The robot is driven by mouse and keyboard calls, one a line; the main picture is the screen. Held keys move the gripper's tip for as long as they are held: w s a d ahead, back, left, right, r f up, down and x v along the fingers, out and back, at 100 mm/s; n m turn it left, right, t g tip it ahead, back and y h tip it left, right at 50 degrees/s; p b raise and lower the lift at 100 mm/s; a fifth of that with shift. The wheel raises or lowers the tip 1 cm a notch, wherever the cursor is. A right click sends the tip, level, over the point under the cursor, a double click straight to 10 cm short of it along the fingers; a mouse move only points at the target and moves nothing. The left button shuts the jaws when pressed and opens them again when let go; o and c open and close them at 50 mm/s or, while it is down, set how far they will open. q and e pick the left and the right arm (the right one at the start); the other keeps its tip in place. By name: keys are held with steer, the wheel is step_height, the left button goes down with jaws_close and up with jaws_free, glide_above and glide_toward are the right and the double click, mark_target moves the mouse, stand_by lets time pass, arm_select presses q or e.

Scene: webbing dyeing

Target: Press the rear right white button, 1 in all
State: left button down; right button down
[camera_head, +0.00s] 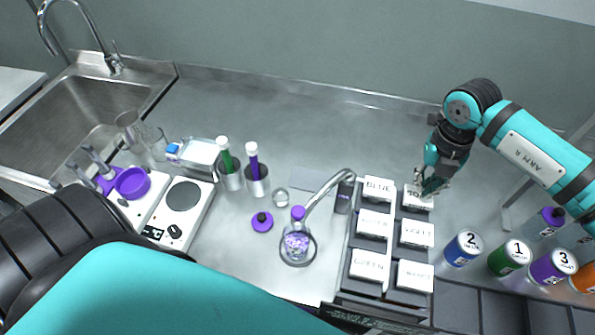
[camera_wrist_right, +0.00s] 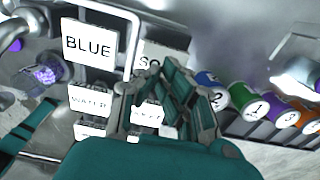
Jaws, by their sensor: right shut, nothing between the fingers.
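The rear right white button (camera_head: 417,199) is a square cap with dark lettering, partly hidden by my right gripper. It also shows in the right wrist view (camera_wrist_right: 150,57), where the letters "SO" can be read and the rest is covered. It sits right of the BLUE button (camera_head: 378,187) at the back of a dark panel. My right gripper (camera_head: 427,190) is shut and empty, pointing down at the rear right button. Its fingers (camera_wrist_right: 172,75) overlap the button's right part in the right wrist view. I cannot tell whether they touch it. My left gripper is out of view.
Several other white buttons lie in front, including WATER (camera_head: 374,225) and GREEN (camera_head: 369,265). A curved metal spout (camera_head: 325,190) rises left of the panel over a flask (camera_head: 297,245). Numbered cans, such as can 2 (camera_head: 463,248), stand to the right.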

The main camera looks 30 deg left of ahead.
steer(key=shift+r, duration=0.1)
step_height(320, 180, up, 6)
steer(key=shift+f+p, duration=0.1)
steer(key=shift+p, duration=0.8)
